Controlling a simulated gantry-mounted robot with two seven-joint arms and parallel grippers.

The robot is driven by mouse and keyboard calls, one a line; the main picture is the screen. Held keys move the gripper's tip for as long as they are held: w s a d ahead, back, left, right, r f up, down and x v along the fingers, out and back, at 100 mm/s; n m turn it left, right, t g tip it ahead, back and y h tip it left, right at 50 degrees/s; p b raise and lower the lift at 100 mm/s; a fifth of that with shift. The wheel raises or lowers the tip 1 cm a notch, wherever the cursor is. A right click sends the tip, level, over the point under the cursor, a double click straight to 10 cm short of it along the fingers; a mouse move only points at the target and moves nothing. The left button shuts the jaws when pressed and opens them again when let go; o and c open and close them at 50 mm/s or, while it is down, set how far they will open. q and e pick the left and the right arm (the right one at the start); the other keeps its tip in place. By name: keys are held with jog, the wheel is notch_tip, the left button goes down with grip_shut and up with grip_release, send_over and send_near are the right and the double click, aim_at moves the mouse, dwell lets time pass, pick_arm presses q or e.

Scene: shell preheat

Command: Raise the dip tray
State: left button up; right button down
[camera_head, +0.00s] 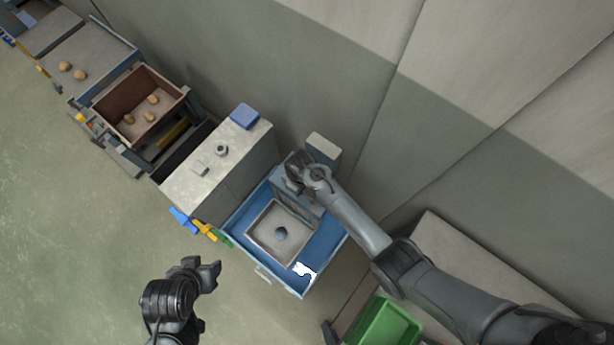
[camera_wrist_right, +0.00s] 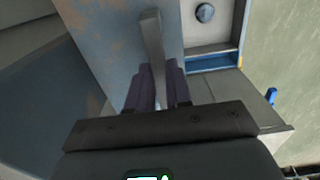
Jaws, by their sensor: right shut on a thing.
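The dip tray, a pale square tray (camera_head: 252,245) with a dark blue-grey round piece (camera_head: 281,233) in it, sits inside a blue tub (camera_head: 325,245). In the right wrist view the round piece (camera_wrist_right: 205,12) shows at the top. My right gripper (camera_head: 300,178) is at the tub's back side. Its fingers (camera_wrist_right: 158,88) are shut on an upright grey handle bar (camera_wrist_right: 151,35). Whether this bar joins the tray is hidden. My left gripper (camera_head: 206,270) hangs over the floor left of the tub, apart from everything; its jaw gap is unclear.
A grey cabinet (camera_head: 195,192) with a blue block (camera_head: 245,116) on top stands left of the tub. Further left are a brown bin (camera_head: 129,108) and a bench (camera_head: 90,57) with rounded tan pieces. A green crate (camera_head: 383,325) lies right. The floor at lower left is clear.

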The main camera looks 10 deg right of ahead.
jog(key=shift+w+a+r, duration=0.1)
jog(key=shift+w+r, duration=0.05)
jog(key=shift+r, duration=0.25)
jog(key=c, duration=1.4)
grip_release()
jog(key=o, duration=0.3)
jog(key=shift+o, duration=0.3)
jog(key=shift+f, duration=0.1)
jog(key=shift+r, duration=0.55)
notch_tip(320, 180, up, 10)
jog(key=shift+f, duration=0.15)
